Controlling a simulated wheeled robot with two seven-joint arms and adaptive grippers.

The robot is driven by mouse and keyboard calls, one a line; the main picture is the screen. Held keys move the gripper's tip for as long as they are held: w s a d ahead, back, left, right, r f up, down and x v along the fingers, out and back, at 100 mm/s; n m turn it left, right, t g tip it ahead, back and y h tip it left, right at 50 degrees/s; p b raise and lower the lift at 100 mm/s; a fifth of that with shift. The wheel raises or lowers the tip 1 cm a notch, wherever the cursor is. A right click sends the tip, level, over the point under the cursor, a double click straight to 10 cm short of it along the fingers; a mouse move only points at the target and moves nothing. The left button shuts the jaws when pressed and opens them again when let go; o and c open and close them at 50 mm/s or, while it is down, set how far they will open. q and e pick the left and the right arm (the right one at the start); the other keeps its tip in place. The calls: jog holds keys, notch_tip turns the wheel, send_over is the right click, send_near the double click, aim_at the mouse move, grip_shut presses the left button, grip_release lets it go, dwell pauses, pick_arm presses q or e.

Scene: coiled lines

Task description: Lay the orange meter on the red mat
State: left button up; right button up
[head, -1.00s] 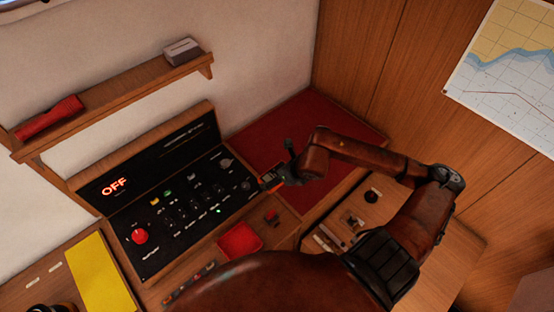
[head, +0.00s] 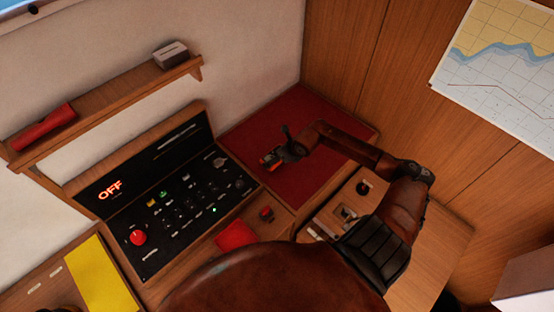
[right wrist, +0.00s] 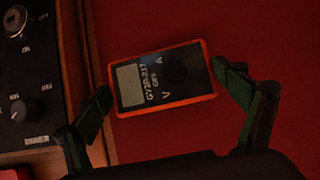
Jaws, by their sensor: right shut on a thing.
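The orange meter (head: 270,159) has an orange rim, a dark face and a grey display, seen clearly in the right wrist view (right wrist: 165,78). My right gripper (head: 279,156) is shut on it, with one finger on each side of it in the right wrist view (right wrist: 168,92). The red mat (head: 262,118) lies in the back corner, right of the black panel. The meter is over the left part of the mat, face up. I cannot tell how high it is above the mat.
A black switch panel (head: 185,205) borders the mat on the left. A small red tray (head: 235,235) and a red-topped knob (head: 266,214) stand in front. A shelf (head: 110,110) is on the wall. A yellow sheet (head: 100,275) lies at left. The mat's back is clear.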

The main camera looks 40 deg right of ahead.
notch_tip(320, 180, down, 2)
jog(key=shift+f+p, duration=0.15)
jog(key=shift+p, duration=0.2)
jog(key=shift+f, duration=0.3)
jog(key=o, duration=1.2)
jog(key=shift+s, duration=0.1)
pick_arm(q)
jog(key=shift+s+r, duration=0.45)
jog(key=shift+s, duration=0.4)
pick_arm(e)
jog(key=shift+o, duration=0.2)
pick_arm(q)
jog(key=shift+w, duration=0.1)
pick_arm(e)
jog(key=shift+s+r, duration=0.2)
jog(key=shift+r, duration=0.15)
pick_arm(q)
jog(key=shift+f+b, duration=0.4)
jog(key=shift+f, duration=0.05)
pick_arm(e)
jog(key=v, duration=1.1)
jog(key=shift+r, duration=0.1)
